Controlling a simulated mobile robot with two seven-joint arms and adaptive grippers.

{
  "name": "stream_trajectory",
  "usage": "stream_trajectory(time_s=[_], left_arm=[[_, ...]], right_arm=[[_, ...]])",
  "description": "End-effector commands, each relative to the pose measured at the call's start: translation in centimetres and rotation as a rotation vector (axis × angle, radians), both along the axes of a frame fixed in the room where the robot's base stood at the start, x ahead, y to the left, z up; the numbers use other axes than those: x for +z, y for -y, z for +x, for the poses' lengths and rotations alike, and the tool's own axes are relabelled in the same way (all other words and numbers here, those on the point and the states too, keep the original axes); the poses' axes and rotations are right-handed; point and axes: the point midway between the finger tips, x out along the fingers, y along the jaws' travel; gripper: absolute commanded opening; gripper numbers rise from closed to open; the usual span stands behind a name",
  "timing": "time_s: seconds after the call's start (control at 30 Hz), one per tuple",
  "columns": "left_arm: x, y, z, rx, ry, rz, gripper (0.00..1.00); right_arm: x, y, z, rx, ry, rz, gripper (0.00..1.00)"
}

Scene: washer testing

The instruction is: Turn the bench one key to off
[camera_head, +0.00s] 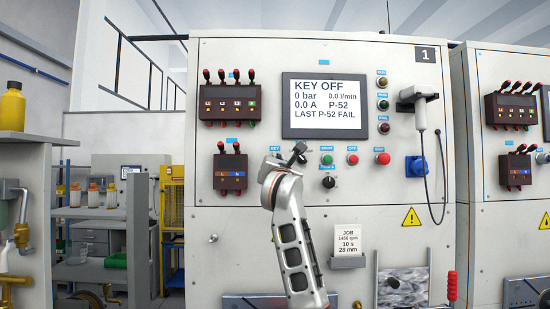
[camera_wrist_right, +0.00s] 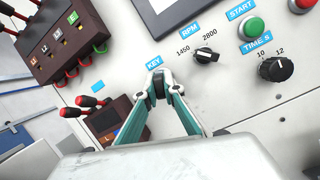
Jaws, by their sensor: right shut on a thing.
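Bench one (camera_head: 250,60) is a pale panel marked 1. Its display (camera_head: 325,105) reads KEY OFF, 0 bar and LAST P-52 FAIL. My right gripper (camera_head: 290,154) is up against the panel below the display, at the blue KEY label, and covers the key switch there. In the right wrist view, the gripper's fingertips (camera_wrist_right: 158,84) are closed just below the KEY label (camera_wrist_right: 154,62), around a small dark part that looks like the key. The key's angle is mostly hidden by the fingers. My left gripper is not in view.
Right of the gripper are a green start button (camera_head: 327,159), red buttons and a black time knob (camera_head: 329,182). The RPM knob (camera_wrist_right: 207,56) is close by. A red-levered terminal block (camera_head: 230,168) is on the left. A handheld device (camera_head: 419,105) hangs at the right.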

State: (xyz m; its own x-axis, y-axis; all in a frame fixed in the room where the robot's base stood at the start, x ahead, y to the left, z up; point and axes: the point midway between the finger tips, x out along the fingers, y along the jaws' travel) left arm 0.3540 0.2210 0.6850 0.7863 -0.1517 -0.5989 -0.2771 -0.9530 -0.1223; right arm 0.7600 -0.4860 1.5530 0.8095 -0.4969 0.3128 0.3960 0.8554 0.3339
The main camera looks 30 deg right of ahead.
Motion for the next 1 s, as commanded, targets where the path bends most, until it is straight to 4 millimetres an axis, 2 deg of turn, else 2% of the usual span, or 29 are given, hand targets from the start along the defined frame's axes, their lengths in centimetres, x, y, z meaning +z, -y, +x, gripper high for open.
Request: stream_trajectory(time_s=[0.33,0.47,0.63,0.9,0.93,1.0], left_arm=[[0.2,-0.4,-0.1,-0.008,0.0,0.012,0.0],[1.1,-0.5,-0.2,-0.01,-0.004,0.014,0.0],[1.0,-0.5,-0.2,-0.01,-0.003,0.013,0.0],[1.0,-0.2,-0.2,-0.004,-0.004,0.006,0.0],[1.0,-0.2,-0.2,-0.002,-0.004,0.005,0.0],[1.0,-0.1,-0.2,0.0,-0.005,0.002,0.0]], right_arm=[[0.0,0.1,0.0,-0.002,-0.022,-0.035,0.0],[0.3,0.2,-0.1,-0.004,-0.081,-0.133,0.0],[0.2,0.2,-0.1,-0.004,-0.163,-0.268,0.0],[0.2,0.0,0.0,0.0,-0.179,-0.294,0.0],[0.2,0.0,0.0,0.0,-0.179,-0.294,0.16],[0.2,0.0,0.0,-0.001,-0.179,-0.293,0.28]])
